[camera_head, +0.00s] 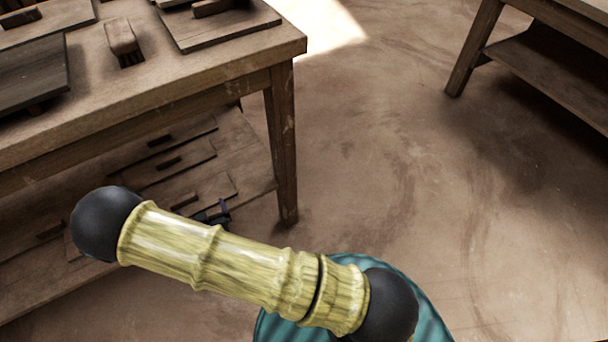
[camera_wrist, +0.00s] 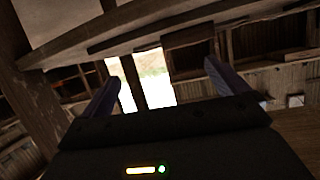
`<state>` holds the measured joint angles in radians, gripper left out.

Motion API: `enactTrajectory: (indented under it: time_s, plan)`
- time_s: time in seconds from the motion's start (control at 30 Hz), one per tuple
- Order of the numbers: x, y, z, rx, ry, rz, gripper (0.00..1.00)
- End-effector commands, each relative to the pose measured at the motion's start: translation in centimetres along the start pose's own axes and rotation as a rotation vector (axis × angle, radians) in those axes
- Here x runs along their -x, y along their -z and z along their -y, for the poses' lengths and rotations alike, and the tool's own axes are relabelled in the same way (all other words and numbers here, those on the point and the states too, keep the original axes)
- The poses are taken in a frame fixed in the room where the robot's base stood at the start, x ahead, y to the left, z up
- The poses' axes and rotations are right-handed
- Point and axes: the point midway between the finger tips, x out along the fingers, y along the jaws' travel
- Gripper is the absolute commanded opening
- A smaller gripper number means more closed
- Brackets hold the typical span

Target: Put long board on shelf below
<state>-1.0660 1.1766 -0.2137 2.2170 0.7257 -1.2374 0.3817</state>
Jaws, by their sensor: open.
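Several flat wooden boards with block handles lie on the table top and on the shelf below (camera_head: 262,178); I cannot tell which is the long board. On the table top, a dark board (camera_head: 30,72) lies at the left edge and another board (camera_head: 235,28) near the back right corner. Boards (camera_head: 183,163) also lie on the lower shelf. My gripper (camera_wrist: 164,80) is open in the wrist view, with nothing seen between its fingers. In the head view, only a small dark part of it shows past my arm, in front of the lower shelf.
The wooden table (camera_head: 285,50) has a leg (camera_head: 283,140) at its right front corner. A brush-like block (camera_head: 122,42) lies on top. Another table (camera_head: 550,75) stands at the upper right. The floor between (camera_head: 400,170) is clear.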

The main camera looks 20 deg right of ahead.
Motion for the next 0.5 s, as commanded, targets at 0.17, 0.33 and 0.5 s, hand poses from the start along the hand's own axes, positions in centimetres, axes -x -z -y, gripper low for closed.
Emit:
enactTrajectory:
  time_s: [0.17, 0.33, 0.5]
  plan:
    - [-0.8, 3.5, -3.9, -0.087, -0.078, 0.201, 0.99]
    - [0.2, 6.5, -7.5, -0.139, -0.104, 0.377, 0.99]
    - [2.6, 9.5, -11.3, -0.165, -0.102, 0.528, 0.99]
